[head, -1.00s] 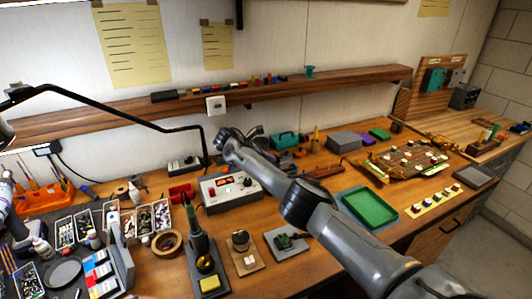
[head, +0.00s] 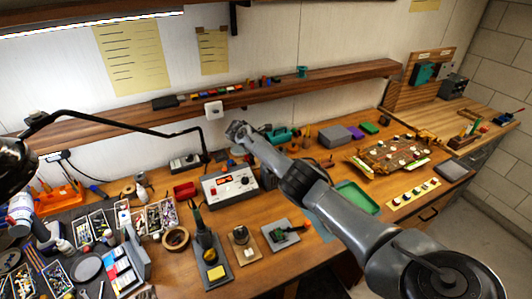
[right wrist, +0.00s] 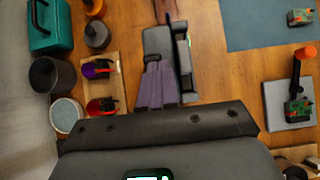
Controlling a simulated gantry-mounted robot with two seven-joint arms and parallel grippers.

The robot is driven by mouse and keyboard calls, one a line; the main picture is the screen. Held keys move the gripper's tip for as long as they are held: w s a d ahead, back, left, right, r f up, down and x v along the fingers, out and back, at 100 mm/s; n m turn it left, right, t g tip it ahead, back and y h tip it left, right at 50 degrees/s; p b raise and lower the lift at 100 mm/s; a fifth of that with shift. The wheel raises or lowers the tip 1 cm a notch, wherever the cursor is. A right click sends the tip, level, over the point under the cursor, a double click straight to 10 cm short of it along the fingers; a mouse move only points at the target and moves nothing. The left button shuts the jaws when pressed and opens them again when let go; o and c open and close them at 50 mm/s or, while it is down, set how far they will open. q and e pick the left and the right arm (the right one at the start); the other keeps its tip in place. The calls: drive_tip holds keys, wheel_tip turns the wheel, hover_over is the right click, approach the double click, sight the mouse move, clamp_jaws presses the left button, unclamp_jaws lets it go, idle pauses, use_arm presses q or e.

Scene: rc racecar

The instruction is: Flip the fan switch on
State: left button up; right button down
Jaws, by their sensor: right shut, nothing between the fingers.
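A white switch plate (head: 213,110) with a small dark centre is on the wall side at the shelf. No label is readable, so I cannot tell if it is the fan switch. My right arm reaches in from the lower right. My right gripper (head: 238,130) is shut and empty, raised over the back of the bench, just right of and below the plate. It appears apart from the plate. In the right wrist view its grey fingers (right wrist: 169,65) point up the picture above the wooden bench. My left gripper is not in view.
A power supply box (head: 230,186) with a red display stands below my right gripper. A teal toolbox (right wrist: 50,26) is beside the wall. A green tray (head: 357,197) lies partly behind my forearm. A black lamp arm (head: 110,125) crosses the left. A grey control box (head: 454,86) stands far right.

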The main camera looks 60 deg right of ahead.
drive_tip(key=shift+s+d, duration=0.1)
drive_tip(key=shift+r, duration=0.1)
drive_tip(key=shift+r+p, duration=0.7)
drive_tip(key=shift+r, duration=0.1)
idle(0.3)
drive_tip(key=shift+w+a+r+p, duration=0.1)
drive_tip(key=shift+a+r+p, duration=0.05)
drive_tip(key=shift+r+p, duration=0.3)
drive_tip(key=shift+w+a+r+p, duration=0.1)
drive_tip(key=shift+r+p, duration=0.3)
drive_tip(key=shift+p, duration=0.05)
wheel_tip(320, 180, up, 8)
drive_tip(key=w+a+p, duration=0.1)
drive_tip(key=a+p, duration=0.1)
drive_tip(key=p, duration=0.4)
drive_tip(key=shift+w+a+f, duration=0.2)
drive_tip(key=shift+w+f, duration=0.05)
drive_tip(key=shift+w, duration=0.15)
